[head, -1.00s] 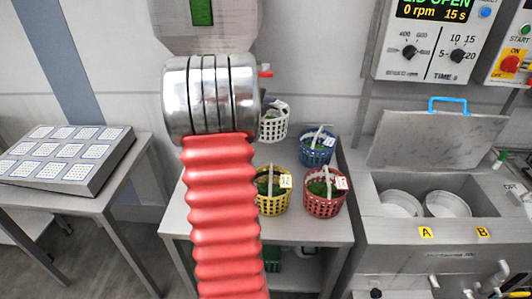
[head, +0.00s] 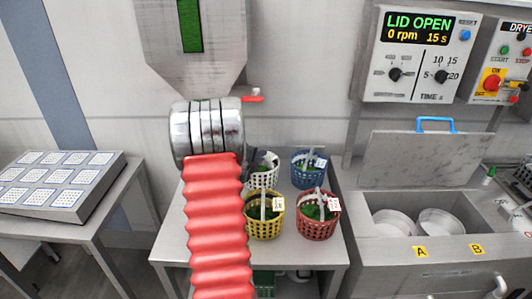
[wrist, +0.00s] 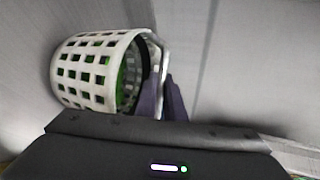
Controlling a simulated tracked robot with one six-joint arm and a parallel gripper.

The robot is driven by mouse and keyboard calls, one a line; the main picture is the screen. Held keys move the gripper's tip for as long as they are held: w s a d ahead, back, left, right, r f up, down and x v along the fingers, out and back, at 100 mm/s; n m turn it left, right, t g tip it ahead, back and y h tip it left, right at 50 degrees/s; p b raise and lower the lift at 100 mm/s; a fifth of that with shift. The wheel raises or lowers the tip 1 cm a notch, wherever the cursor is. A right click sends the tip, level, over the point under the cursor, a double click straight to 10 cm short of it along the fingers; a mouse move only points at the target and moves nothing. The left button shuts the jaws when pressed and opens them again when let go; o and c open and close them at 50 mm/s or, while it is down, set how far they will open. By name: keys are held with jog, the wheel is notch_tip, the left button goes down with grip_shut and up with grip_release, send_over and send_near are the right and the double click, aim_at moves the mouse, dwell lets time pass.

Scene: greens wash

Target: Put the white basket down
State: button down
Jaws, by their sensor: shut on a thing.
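The white basket (head: 264,178) is behind the yellow basket and left of the blue basket in the head view, with greens inside. My arm's red sleeve and metal collar cover its left side. In the wrist view the white basket (wrist: 92,72) appears lying sideways in the picture, its open rim toward my gripper (wrist: 168,98). My dark fingers are shut on its pale handle (wrist: 156,58). In the head view my gripper is mostly hidden behind the arm. I cannot tell whether the basket's bottom touches the table.
The yellow basket (head: 264,227), red basket (head: 318,230) and blue basket (head: 309,176) stand close by on the steel table (head: 322,254). A grey chute (head: 190,70) with a red lever hangs above. A spinner with its lid open (head: 425,155) is at right, a tray stand (head: 60,205) at left.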

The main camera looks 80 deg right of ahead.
jog(key=shift+d+r, duration=0.1)
jog(key=d, duration=0.2)
jog(key=s+d, duration=0.1)
jog(key=d, duration=0.1)
jog(key=shift+a+f, duration=0.1)
jog(key=shift+f, duration=0.5)
jog(key=c, duration=1.9)
grip_release()
jog(key=shift+f, duration=0.1)
jog(key=shift+o, duration=0.2)
jog(key=v, duration=1.2)
